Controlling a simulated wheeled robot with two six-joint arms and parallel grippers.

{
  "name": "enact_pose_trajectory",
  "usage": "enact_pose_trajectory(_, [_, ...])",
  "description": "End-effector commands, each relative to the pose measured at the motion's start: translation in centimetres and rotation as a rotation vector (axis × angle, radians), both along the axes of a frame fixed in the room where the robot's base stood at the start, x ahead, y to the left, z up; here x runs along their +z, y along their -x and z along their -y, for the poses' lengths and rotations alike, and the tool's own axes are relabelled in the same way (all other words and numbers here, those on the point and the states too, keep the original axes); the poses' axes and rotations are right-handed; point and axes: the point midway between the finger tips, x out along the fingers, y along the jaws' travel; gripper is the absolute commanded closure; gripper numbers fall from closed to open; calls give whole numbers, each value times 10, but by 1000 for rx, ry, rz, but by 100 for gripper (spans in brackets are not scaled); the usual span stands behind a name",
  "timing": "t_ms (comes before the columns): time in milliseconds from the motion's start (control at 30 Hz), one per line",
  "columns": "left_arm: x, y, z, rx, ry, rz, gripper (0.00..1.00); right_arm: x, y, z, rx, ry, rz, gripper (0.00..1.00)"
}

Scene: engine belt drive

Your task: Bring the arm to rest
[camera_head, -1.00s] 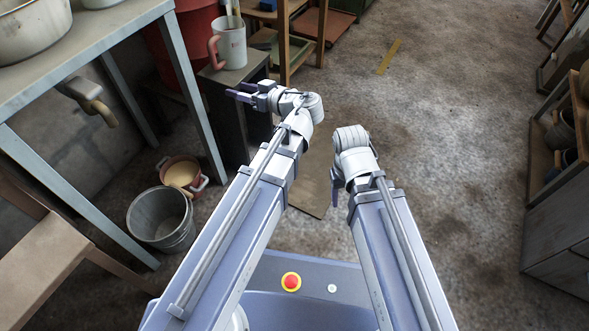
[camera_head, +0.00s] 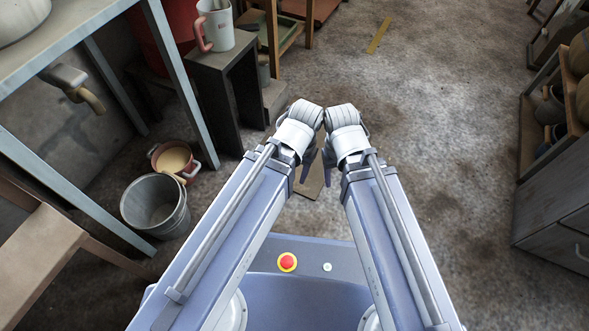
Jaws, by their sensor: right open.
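My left arm (camera_head: 232,225) and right arm (camera_head: 393,225) reach forward over my base, and their wrists stand close side by side in the middle of the view. My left gripper (camera_head: 308,166) is folded down beneath its wrist, with a dark finger showing; its opening is hidden. My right gripper (camera_head: 329,157) also hangs down under its wrist, mostly hidden, and is open. I see nothing held in either gripper.
A grey table (camera_head: 80,42) and a metal bucket (camera_head: 157,205) stand at left, with a red-handled pot (camera_head: 174,160) beside the bucket. A white mug (camera_head: 217,27) sits on a dark stand. Shelves (camera_head: 560,150) are at right.

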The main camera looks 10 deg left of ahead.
Motion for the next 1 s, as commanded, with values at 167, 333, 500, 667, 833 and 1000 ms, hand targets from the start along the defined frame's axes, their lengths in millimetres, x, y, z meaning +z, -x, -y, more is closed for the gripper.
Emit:
enact_pose_trajectory(167, [9,0,0,1,-1,0,49,9,0,0,0,0,0,37])
enact_pose_trajectory(333, [39,0,0,0,-2,1,49,39,0,0,2,0,-1,37])
enact_pose_trajectory(500, [90,0,-1,-3,-3,-1,49,89,0,0,5,2,-2,37])
enact_pose_trajectory(667, [143,0,-1,-6,-5,-2,49,143,1,1,9,3,-4,37])
enact_pose_trajectory(833, [198,1,-1,-10,-5,-4,49,198,1,1,12,4,-6,37])
enact_pose_trajectory(1000, [254,1,-1,-9,-6,-5,49,253,1,1,11,4,-7,37])
